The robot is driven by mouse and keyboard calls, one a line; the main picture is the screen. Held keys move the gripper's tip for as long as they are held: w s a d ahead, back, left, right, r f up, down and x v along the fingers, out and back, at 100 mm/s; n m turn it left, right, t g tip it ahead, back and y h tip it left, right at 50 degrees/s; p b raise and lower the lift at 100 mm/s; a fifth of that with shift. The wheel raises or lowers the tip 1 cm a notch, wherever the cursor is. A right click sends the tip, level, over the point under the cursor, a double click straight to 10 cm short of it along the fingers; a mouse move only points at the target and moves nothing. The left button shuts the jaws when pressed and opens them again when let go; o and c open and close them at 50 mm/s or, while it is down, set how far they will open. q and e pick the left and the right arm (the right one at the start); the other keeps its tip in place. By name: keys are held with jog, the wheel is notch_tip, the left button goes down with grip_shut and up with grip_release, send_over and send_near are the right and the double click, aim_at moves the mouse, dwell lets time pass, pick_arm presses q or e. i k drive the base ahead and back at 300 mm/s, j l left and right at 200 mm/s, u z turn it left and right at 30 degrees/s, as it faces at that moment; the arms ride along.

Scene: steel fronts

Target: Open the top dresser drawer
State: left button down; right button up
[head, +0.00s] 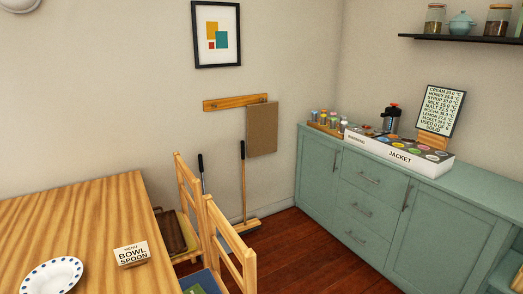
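A long green dresser (394,236) stands along the right wall, front facing left. Its middle column has several stacked drawers with metal handles. The top drawer (370,183) is shut, with its handle (369,178) near the middle. The lower drawers (359,211) are shut too. Cabinet doors (320,161) flank the drawers on both sides and are shut. Neither of my grippers shows in the head view.
A wooden table (60,225) with a plate (52,275) and a sign (132,254) fills the lower left. Two chairs (225,234) stand at its right side. Bare wood floor (310,252) lies between chairs and dresser. A jacket-labelled tray (400,157) sits on the dresser top.

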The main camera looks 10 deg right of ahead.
aim_at(387, 184)
jog(key=i+l, duration=0.15)
jog(key=l, duration=0.2)
jog(key=i+l, duration=0.15)
jog(key=l, duration=0.25)
jog(key=i+l, duration=0.1)
jog(key=l, duration=0.25)
jog(key=i+l, duration=0.15)
jog(key=l, duration=0.2)
jog(key=i+l, duration=0.15)
jog(key=l, duration=0.25)
jog(key=i+l, duration=0.7)
jog(key=l, duration=0.1)
